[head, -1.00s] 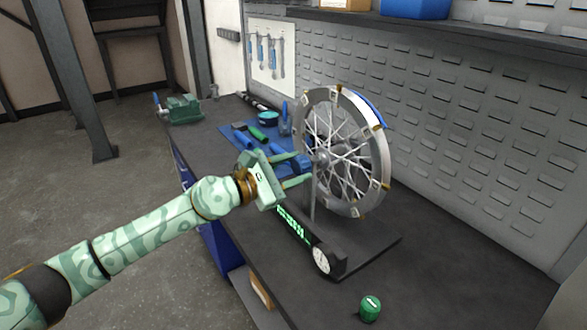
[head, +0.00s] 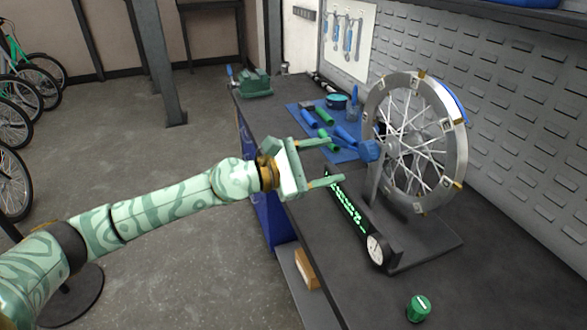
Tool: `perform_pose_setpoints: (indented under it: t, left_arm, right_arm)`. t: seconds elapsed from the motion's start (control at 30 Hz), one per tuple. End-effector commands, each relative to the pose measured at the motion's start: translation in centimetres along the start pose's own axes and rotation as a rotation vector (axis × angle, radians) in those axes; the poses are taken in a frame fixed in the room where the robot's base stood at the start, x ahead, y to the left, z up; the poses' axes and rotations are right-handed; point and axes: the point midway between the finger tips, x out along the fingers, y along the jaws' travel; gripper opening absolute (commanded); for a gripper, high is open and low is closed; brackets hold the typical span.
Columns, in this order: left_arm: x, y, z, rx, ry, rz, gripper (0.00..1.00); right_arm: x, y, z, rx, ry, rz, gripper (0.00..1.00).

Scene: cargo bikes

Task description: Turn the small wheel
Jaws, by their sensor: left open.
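A spoked wheel with a grey rim (head: 456,145) stands upright in a dark stand (head: 425,245) on the workbench (head: 310,235). Blue tape shows on its upper right edge and small markers sit around the rim. A blue knob (head: 370,151) is at the hub, on the side facing my left gripper. My left gripper (head: 337,161) is open and empty, left of the knob. Its two fingers point right, and a visible gap separates the fingertips from the knob. My right gripper is not in view.
A black bar with green lit marks (head: 345,203) and a round dial (head: 376,249) lies in front of the wheel. A green cylinder (head: 418,307) stands nearer. Tools lie on a blue mat (head: 294,112) behind; a green vise (head: 254,83) is farther back.

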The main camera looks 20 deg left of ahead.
Motion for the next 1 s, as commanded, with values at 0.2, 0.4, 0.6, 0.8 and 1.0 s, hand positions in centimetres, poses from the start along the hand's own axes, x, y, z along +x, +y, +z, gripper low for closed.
perform_pose_setpoints:
  t: [0.2, 0.4, 0.6, 0.8, 1.0]
  left_arm:
    - [-5.5, -0.5, -0.8, -0.003, 0.006, -0.006, 0.63]
    - [-7.6, -0.2, -0.5, -0.003, 0.003, -0.001, 0.63]
    - [-8.0, -0.1, -0.1, 0.000, 0.001, -0.002, 0.63]
    - [-8.0, -0.1, -0.1, 0.000, 0.000, -0.001, 0.63]
    - [-8.0, -0.1, -0.1, -0.008, 0.001, -0.001, 0.63]
  right_arm:
    - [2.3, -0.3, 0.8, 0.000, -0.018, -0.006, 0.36]
    - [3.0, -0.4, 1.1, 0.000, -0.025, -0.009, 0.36]
    - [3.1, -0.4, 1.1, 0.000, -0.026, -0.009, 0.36]
    - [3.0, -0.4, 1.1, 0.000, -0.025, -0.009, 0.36]
    - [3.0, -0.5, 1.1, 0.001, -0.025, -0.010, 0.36]
